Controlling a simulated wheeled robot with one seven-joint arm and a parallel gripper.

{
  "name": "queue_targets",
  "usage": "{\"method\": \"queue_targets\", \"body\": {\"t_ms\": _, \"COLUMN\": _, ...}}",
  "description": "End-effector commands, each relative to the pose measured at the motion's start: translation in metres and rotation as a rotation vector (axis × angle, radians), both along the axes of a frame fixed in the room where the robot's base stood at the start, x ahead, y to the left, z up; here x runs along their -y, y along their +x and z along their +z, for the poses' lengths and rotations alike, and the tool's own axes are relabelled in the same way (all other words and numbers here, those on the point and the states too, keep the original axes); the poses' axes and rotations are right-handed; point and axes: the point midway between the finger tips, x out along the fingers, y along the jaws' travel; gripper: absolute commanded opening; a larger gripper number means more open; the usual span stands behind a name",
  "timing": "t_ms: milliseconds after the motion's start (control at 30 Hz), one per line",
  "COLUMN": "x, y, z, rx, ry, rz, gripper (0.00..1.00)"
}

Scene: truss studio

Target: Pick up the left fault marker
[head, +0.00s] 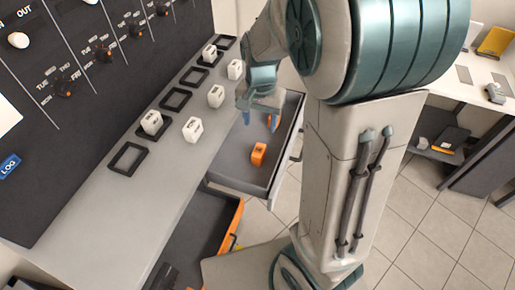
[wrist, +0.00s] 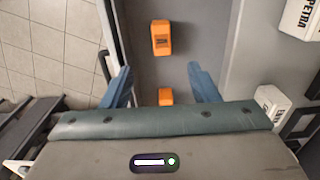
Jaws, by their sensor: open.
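Two small orange blocks, likely the fault markers, lie in the open grey drawer (head: 230,165). The nearer orange block (head: 258,153) is left of the farther one in the head view and bears a dark label. It shows whole in the wrist view (wrist: 161,38), beyond my fingertips. The farther orange block (head: 269,119) is partly hidden by my gripper; in the wrist view (wrist: 166,96) it is cut off by my gripper's body. My gripper (head: 260,112) is open and empty above the drawer, its blue fingers apart in the wrist view (wrist: 159,70).
A grey counter (head: 95,215) left of the drawer bears several white lettered blocks (head: 192,129) and black square frames (head: 128,159). A lower drawer with an orange edge (head: 228,232) stands open nearer me. A dark panel with knobs rises behind the counter.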

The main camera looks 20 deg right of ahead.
Motion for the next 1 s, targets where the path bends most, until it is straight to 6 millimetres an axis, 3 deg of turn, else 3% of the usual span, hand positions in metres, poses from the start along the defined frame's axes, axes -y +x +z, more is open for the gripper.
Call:
{"method": "queue_targets", "body": {"t_ms": 400, "x": 0.0, "y": 0.001, "z": -0.07, "rx": -0.007, "ry": -0.004, "rz": -0.008, "gripper": 0.55}}
{"method": "queue_targets", "body": {"t_ms": 767, "x": 0.0, "y": 0.001, "z": -0.095, "rx": -0.006, "ry": -0.003, "rz": -0.007, "gripper": 0.55}}
{"method": "queue_targets", "body": {"t_ms": 1000, "x": -0.001, "y": 0.003, "z": -0.126, "rx": -0.006, "ry": -0.003, "rz": -0.007, "gripper": 0.55}}
